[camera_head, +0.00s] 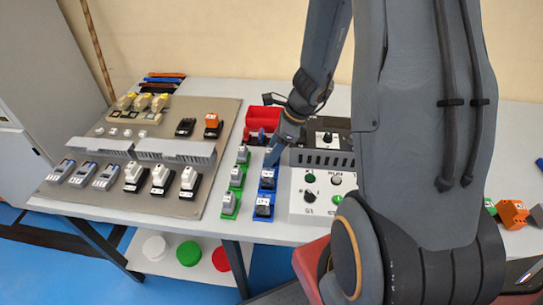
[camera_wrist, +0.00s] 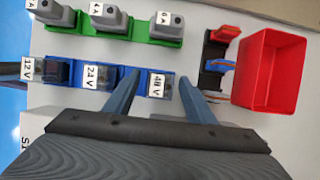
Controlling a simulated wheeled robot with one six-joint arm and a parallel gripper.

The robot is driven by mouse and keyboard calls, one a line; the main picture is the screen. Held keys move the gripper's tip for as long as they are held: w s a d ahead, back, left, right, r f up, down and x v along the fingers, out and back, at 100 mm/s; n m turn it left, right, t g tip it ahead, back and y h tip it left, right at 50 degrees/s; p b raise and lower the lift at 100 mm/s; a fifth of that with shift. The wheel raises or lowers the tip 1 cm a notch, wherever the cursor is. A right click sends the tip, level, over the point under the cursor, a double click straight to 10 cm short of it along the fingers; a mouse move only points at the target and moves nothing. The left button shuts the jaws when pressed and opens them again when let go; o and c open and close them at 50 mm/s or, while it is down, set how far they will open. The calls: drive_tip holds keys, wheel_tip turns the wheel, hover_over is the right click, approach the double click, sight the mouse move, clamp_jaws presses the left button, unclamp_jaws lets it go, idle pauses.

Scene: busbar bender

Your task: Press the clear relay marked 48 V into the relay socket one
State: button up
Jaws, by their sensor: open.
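The clear relay marked 48 V (camera_wrist: 161,84) sits at the right end of a blue holder (camera_wrist: 112,78), beside relays marked 24 V (camera_wrist: 98,77) and 12 V (camera_wrist: 47,73). My gripper (camera_wrist: 158,79) is open, with one finger on each side of the 48 V relay and small gaps between. In the head view my gripper (camera_head: 272,160) is down at the far end of the blue holder (camera_head: 264,212) and hides the 48 V relay. On the grey panel (camera_head: 160,215) stand a black socket-like part (camera_head: 185,127) and one bearing an orange relay (camera_head: 212,121); I cannot read which is socket one.
A green holder (camera_head: 229,212) with grey parts runs beside the blue one. A red bin (camera_wrist: 270,68) stands just beyond its end. A control box (camera_head: 322,190) is close on the right. Grey ducts (camera_head: 175,150) and white-topped devices (camera_head: 160,177) rise from the panel.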

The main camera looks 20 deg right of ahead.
drive_tip(key=shift+f, duration=0.15)
drive_tip(key=shift+a, duration=0.1)
drive_tip(key=c, duration=1.2)
drive_tip(key=shift+w, duration=0.1)
wheel_tip(320, 180, up, 10)
drive_tip(key=shift+r+p, duration=0.1)
drive_tip(key=shift+p, duration=0.3)
